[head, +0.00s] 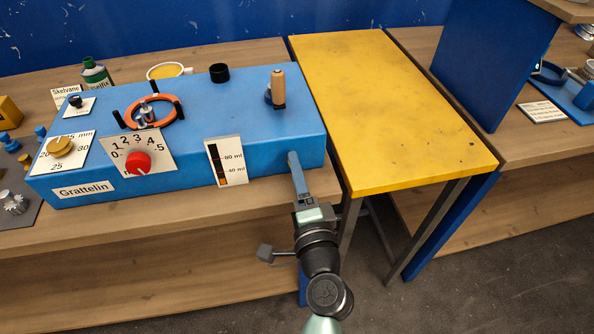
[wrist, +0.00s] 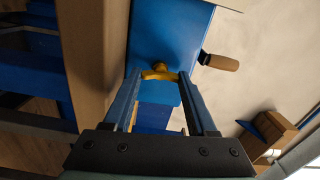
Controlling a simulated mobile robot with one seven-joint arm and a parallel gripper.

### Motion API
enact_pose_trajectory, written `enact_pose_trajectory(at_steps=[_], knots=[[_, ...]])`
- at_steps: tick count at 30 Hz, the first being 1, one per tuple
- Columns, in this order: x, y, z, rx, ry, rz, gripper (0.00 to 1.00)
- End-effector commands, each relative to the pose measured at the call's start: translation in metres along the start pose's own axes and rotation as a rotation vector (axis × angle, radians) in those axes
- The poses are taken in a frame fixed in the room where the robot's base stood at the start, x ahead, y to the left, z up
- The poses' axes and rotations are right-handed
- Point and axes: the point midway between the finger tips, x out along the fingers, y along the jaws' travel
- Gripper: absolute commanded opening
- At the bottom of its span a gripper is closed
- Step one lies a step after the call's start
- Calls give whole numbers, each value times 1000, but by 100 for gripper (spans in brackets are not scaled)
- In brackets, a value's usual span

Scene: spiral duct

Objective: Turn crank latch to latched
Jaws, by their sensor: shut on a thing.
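The blue box (head: 200,125) labelled Grattelin stands on a wooden bench. A small crank with an upright wooden handle (head: 278,88) sits on its top near the right end; it also shows in the wrist view (wrist: 222,62). A yellow winged handle (wrist: 160,70) is mounted on a face of the box. My gripper (head: 293,160) reaches the box's front right corner. In the wrist view its two blue fingers (wrist: 160,78) are closed onto the yellow handle, one at each side. In the head view the yellow handle is hidden. No latch marking is readable.
The box carries a red dial (head: 138,163), a yellow knob (head: 60,148), an orange ring (head: 149,112) and a black cup (head: 219,73). A bare yellow table (head: 395,110) stands close on the right. The wooden bench (head: 120,230) runs below the box.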

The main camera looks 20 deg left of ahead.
Motion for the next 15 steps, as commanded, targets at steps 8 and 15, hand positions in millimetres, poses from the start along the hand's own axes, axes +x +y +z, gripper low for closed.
enact_pose_trajectory(at_steps=[8,15], knots=[[0,1,0,93,0,2,2],[0,1,0,114,0,2,2]])
